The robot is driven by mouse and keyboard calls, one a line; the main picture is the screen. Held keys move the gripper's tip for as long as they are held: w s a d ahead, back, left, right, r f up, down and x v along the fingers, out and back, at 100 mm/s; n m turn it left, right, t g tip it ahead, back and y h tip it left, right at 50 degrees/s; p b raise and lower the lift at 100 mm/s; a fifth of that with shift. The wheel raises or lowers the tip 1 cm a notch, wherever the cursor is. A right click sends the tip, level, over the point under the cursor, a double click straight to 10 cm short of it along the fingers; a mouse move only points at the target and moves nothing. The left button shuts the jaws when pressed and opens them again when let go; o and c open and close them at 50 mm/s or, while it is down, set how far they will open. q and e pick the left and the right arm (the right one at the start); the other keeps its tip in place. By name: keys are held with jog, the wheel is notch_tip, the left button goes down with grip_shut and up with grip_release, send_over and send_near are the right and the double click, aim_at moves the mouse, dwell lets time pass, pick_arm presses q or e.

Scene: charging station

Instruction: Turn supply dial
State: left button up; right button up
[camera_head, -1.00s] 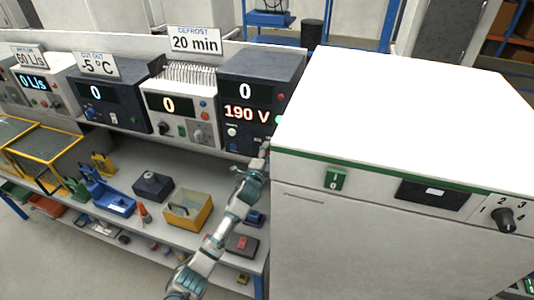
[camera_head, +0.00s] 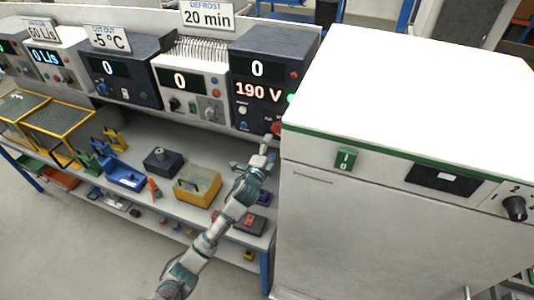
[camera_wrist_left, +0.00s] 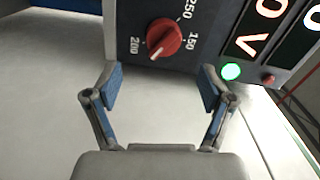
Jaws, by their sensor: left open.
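The dark blue supply unit (camera_head: 272,62) shows 0 and 190 V on its displays. Its red dial (camera_head: 276,127) is low on the front panel, small in the head view. In the left wrist view the red dial (camera_wrist_left: 164,38) is large, with marks 150, 200 and 250 around it. Its white pointer line points down-left, between 200 and 150. My left gripper (camera_head: 262,150) is just below and in front of the panel. In the left wrist view the left gripper (camera_wrist_left: 160,85) is open and empty, with the dial beyond its fingertips. My right gripper is not in view.
A white cabinet (camera_head: 400,90) with a green switch (camera_head: 344,160) stands close to the right of the unit. A white unit (camera_head: 190,85) stands to its left. A yellow bin (camera_head: 197,186) and other items are on the shelf below. A green lamp (camera_wrist_left: 231,71) is near the dial.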

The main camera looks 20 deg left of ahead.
pick_arm(q)
jog(key=shift+s+a, duration=0.1)
jog(key=shift+s, duration=1.5)
